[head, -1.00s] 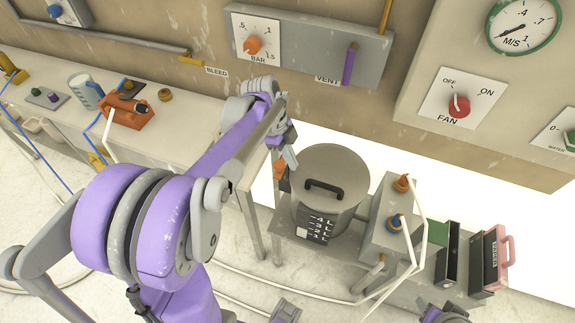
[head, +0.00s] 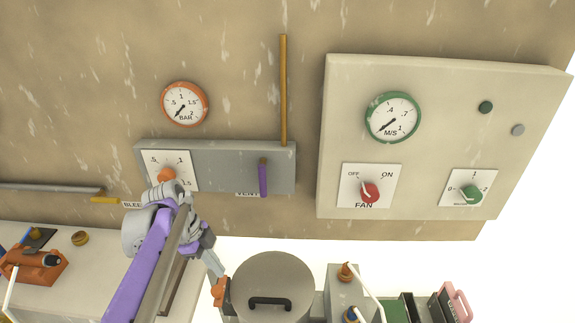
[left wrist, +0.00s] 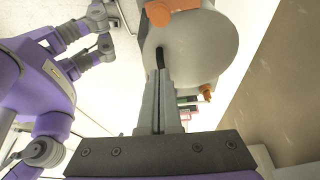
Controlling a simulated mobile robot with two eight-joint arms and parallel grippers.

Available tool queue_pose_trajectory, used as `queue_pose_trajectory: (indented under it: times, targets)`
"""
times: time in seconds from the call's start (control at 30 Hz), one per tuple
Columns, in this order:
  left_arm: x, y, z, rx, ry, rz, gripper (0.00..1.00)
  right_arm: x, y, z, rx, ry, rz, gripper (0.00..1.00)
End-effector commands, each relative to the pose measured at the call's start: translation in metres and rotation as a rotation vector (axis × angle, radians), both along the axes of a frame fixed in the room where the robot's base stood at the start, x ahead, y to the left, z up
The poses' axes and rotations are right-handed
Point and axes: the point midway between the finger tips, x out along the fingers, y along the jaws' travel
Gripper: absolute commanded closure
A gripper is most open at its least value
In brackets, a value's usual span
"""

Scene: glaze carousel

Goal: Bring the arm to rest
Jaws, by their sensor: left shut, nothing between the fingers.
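My left gripper (head: 214,263) hangs at the end of the purple and grey arm, just left of the grey lidded pot (head: 274,289) in the head view. In the left wrist view its two grey fingers (left wrist: 160,103) lie together with nothing between them. Beyond their tips is the pot's round grey surface (left wrist: 200,45), with its dark handle partly hidden behind the fingers. An orange part (head: 219,291) sits by the pot's left rim, close under the fingertips; I cannot tell whether they touch. Part of my other arm shows at the left of the wrist view, its fingers unclear.
Behind the arm is a wall with a grey valve panel (head: 222,153) and a fan panel (head: 420,75). A pale bench (head: 75,275) at left bears an orange device (head: 38,262). A grey box (head: 343,285) with knobs stands right of the pot.

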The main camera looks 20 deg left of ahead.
Motion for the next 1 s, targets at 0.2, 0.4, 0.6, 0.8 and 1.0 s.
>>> queue_pose_trajectory:
  times: [0.2,0.4,0.6,0.8,1.0]
  targets:
    - [-0.013,-0.021,0.000,0.039,0.024,0.130,1.00,0.001,0.000,0.003,0.000,-0.001,0.000,0.50]
    - [-0.051,-0.066,-0.007,0.118,0.036,0.530,1.00,0.003,0.000,0.010,0.000,-0.005,0.000,0.50]
    - [-0.093,-0.099,-0.023,0.096,-0.025,0.961,1.00,0.004,0.000,0.016,0.000,-0.008,0.000,0.50]
    - [-0.121,-0.117,-0.040,-0.014,-0.085,1.270,1.00,0.006,0.000,0.021,0.000,-0.011,0.000,0.50]
    - [-0.131,-0.122,-0.048,-0.082,-0.103,1.392,1.00,0.006,0.000,0.022,0.000,-0.012,0.000,0.50]
